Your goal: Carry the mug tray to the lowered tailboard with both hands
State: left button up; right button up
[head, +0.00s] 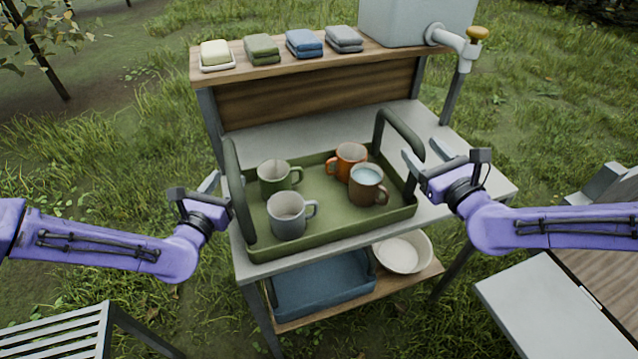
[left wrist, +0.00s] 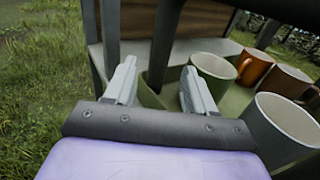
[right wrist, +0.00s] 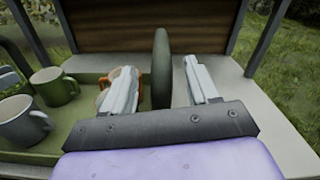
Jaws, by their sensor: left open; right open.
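The green mug tray (head: 330,234) lies on the grey table, with a tall loop handle at each end. It holds a green mug (head: 274,178), a grey mug (head: 288,217), an orange mug (head: 350,160) and a brown mug (head: 366,187) with pale contents. My left gripper (head: 214,184) is open at the left handle; in the left wrist view the handle (left wrist: 164,50) stands between its fingers. My right gripper (head: 427,157) is open at the right handle; in the right wrist view that handle (right wrist: 161,75) stands between its fingers. A flat grey panel (head: 545,308), apparently the tailboard, is at lower right.
Folded cloths (head: 304,43) and a grey water tank (head: 410,20) with a tap stand on the upper shelf. A blue tray (head: 322,285) and a cream bowl (head: 403,252) sit on the lower shelf. A slatted seat (head: 55,335) is at lower left. The panel's top is clear.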

pick_arm(q)
jog(key=x, duration=0.5)
pick_arm(e)
jog(key=x, duration=0.5)
pick_arm(q)
grip_shut()
pick_arm(e)
jog(key=shift+d, duration=0.1)
jog(key=c, duration=1)
grip_shut()
pick_arm(q)
jog(key=shift+r, duration=0.1)
pick_arm(e)
jog(key=shift+r, duration=0.15)
